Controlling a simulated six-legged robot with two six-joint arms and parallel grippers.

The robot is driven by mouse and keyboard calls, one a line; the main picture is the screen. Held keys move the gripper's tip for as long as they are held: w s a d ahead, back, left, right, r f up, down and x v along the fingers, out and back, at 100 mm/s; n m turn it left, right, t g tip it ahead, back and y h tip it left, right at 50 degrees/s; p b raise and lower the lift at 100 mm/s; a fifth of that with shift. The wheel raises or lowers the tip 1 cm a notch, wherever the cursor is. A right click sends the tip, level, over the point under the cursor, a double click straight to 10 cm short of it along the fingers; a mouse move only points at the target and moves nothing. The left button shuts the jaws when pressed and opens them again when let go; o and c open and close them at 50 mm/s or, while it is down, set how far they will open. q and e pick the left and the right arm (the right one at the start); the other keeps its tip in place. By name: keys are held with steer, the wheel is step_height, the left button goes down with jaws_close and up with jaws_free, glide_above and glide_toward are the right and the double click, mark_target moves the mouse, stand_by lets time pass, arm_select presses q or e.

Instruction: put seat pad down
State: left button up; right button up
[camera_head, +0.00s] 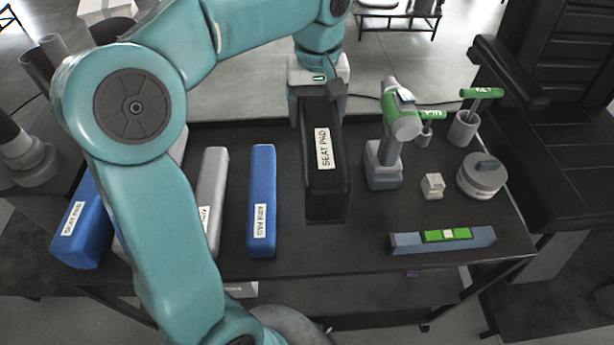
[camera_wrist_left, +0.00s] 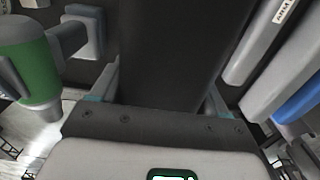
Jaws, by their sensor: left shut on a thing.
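The seat pad (camera_head: 326,185) is a black block with a white label reading SEAT PAD, in the middle of the head view. My left gripper (camera_head: 318,90) comes down from above and is shut on its far end. In the left wrist view the seat pad (camera_wrist_left: 180,50) fills the middle between the two fingers of my left gripper (camera_wrist_left: 160,95). The pad is over the dark table top (camera_head: 350,240); I cannot tell whether it touches it. My right gripper is not in view.
Left of the pad lie a blue arm pad (camera_head: 262,190), a grey pad (camera_head: 212,185) and another blue pad (camera_head: 80,230). To the right stand a green-and-grey drill (camera_head: 385,150), a small white block (camera_head: 433,186), a round grey item (camera_head: 481,178) and a level (camera_head: 443,239). A black chair (camera_head: 560,130) adjoins the right side.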

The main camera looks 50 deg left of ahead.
arm_select(q)
step_height(320, 180, down, 18)
steer(key=shift+f+b, duration=0.1)
steer(key=shift+b, duration=0.9)
steer(key=shift+d, duration=0.1)
steer(key=shift+f, duration=0.1)
steer(key=o, duration=1.2)
steer(key=shift+c, duration=0.2)
steer(key=shift+r, duration=0.25)
step_height(320, 180, up, 12)
steer(key=shift+p, duration=0.7)
